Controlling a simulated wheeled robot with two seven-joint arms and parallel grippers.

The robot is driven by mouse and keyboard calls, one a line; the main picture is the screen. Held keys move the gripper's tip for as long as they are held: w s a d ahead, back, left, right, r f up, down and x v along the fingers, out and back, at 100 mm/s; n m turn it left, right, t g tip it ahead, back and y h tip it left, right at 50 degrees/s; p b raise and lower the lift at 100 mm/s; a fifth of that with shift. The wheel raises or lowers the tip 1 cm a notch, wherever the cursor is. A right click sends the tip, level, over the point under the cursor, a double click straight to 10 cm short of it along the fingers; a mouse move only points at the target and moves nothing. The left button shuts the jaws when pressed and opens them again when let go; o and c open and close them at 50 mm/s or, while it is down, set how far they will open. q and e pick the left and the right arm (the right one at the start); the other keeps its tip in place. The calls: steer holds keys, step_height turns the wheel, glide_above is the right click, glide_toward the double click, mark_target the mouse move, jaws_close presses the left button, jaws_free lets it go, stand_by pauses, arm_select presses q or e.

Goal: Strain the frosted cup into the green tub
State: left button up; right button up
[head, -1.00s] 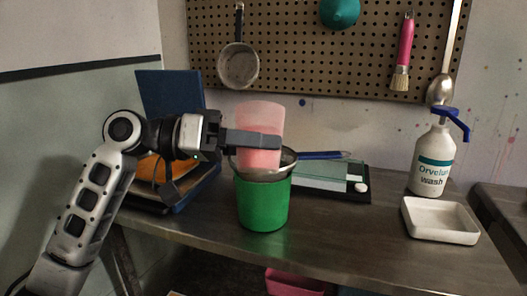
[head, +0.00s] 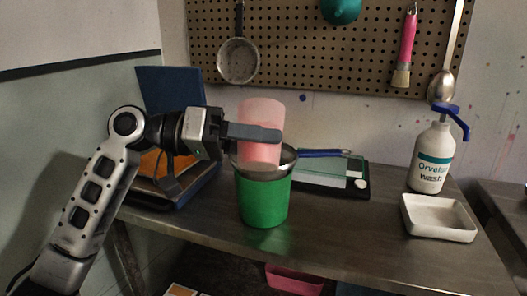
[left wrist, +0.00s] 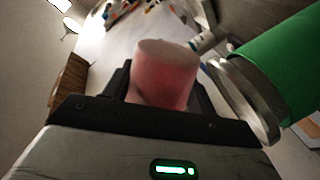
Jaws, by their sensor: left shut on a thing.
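The frosted cup (head: 260,112) is translucent, with pink showing in its lower part. It is roughly upright above the strainer (head: 289,158) and the green tub (head: 263,203). The metal strainer lies across the tub's mouth, its blue handle pointing right and back. My left gripper (head: 260,136) is shut on the cup, its fingers on the cup's sides. In the left wrist view the cup (left wrist: 166,72) stands between the fingers, with the strainer rim (left wrist: 243,100) and green tub (left wrist: 288,65) to the right. The cup's base is partly hidden. My right gripper is not in view.
A white pump bottle (head: 432,160) and a white tray (head: 438,219) stand at the right. A flat green-and-black device (head: 330,174) lies behind the tub. A blue folder-like stand (head: 170,90) is behind my left arm.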

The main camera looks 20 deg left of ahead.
arm_select(q)
steer(key=shift+f+n+p, duration=0.1)
steer(key=shift+n+p, duration=0.2)
steer(key=shift+n, duration=0.1)
steer(key=shift+f+n+g+p, duration=0.15)
steer(key=shift+n+g+p, duration=0.15)
steer(key=shift+n+p, duration=0.15)
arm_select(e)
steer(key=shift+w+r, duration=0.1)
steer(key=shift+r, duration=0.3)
arm_select(q)
steer(key=shift+f+n, duration=0.1)
steer(key=shift+n, duration=0.25)
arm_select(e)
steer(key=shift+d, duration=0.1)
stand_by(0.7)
arm_select(q)
steer(key=shift+n+p, duration=0.3)
steer(key=shift+p, duration=0.4)
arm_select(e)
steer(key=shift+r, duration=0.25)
arm_select(q)
steer(key=shift+r+n+p, duration=0.3)
steer(key=shift+r+p, duration=0.1)
steer(key=shift+p, duration=0.1)
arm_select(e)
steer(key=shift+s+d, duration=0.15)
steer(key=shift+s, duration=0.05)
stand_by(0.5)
